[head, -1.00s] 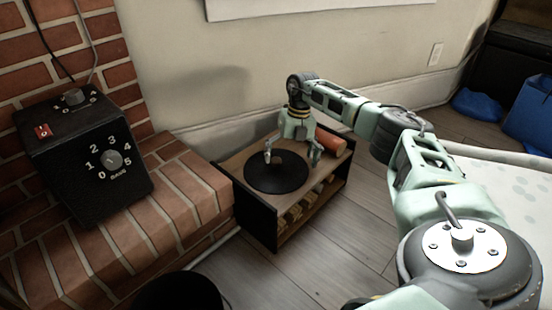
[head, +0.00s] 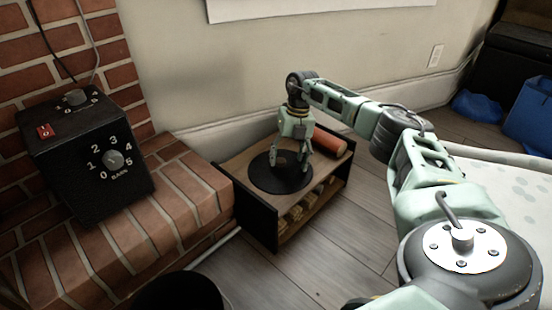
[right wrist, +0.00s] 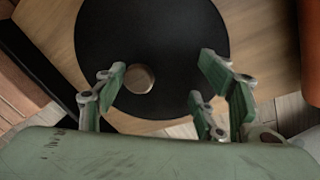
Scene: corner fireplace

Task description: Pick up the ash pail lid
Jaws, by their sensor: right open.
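The ash pail lid (head: 268,181) is a flat black disc lying on top of a small wooden shelf unit. My right gripper (head: 290,168) points down over the lid in the head view. In the right wrist view the right gripper (right wrist: 165,88) is open, with the knob between its fingers, nearer the left one. Whether a finger touches the knob I cannot tell. My left gripper is not in view.
An orange-red cylinder (head: 327,143) lies on the shelf unit (head: 240,160) behind the gripper. A brick hearth (head: 150,215) with a black dial box (head: 85,165) stands left. A dark round container (head: 180,292) is at the bottom. Grey floor (head: 330,250) in front is clear.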

